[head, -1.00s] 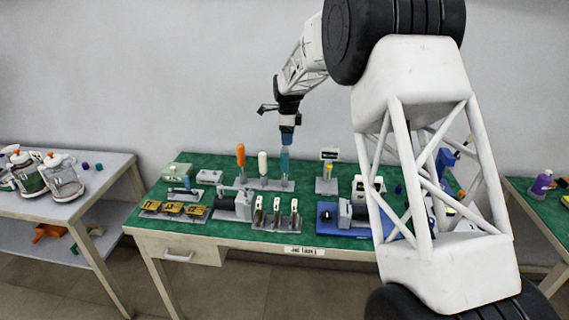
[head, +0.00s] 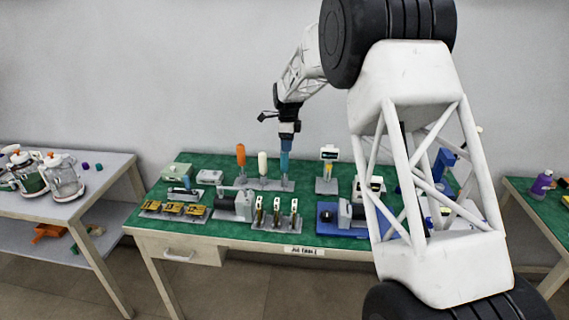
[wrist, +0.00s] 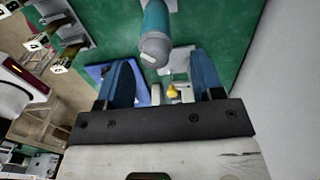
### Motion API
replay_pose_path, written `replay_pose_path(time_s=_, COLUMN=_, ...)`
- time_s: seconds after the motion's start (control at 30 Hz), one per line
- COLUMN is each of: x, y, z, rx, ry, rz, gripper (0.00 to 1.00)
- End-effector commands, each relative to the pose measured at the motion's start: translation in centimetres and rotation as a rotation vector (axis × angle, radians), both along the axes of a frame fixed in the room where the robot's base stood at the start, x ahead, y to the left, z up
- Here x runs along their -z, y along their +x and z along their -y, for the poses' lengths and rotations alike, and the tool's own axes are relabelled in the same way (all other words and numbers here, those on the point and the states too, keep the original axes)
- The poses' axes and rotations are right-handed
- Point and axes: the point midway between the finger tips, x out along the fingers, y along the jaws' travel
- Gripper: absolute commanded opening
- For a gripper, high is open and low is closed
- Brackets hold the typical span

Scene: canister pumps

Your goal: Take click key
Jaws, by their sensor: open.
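A teal-handled tool (head: 284,167) with a grey end stands upright in a grey stand (head: 262,184), beside a white-handled tool (head: 262,165) and an orange-handled tool (head: 241,156). No label tells me which is the click key. My gripper (head: 287,145) points down just above the teal-handled tool. In the wrist view the gripper (wrist: 163,80) is open, with its two blue fingers apart and nothing held between them. The teal handle (wrist: 154,22) shows there with its rounded grey end just beyond the fingers.
The green table (head: 210,165) also holds a row of upright keys (head: 276,217), grey pump parts (head: 236,205), yellow pieces (head: 172,208) and a small sign post (head: 328,172). A blue base (head: 330,220) stands at the right. Side tables flank it.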

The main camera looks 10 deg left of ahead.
Motion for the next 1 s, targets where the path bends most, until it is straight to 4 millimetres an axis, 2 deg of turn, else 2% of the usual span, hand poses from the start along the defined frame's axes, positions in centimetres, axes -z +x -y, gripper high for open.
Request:
replay_pose_path(time_s=0.27, x=0.8, y=-0.1, z=-0.1, rx=0.0, ry=0.0, rz=-0.001, gripper=0.61)
replay_pose_path(time_s=0.53, x=3.8, y=-0.3, z=-0.3, rx=0.0, ry=-0.001, rz=-0.003, gripper=0.61)
replay_pose_path(time_s=0.7, x=5.0, y=-0.3, z=-0.3, rx=0.0, ry=0.0, rz=-0.002, gripper=0.61)
replay_pose_path(time_s=1.0, x=5.2, y=-0.3, z=-0.3, rx=0.0, ry=0.0, rz=-0.002, gripper=0.61)
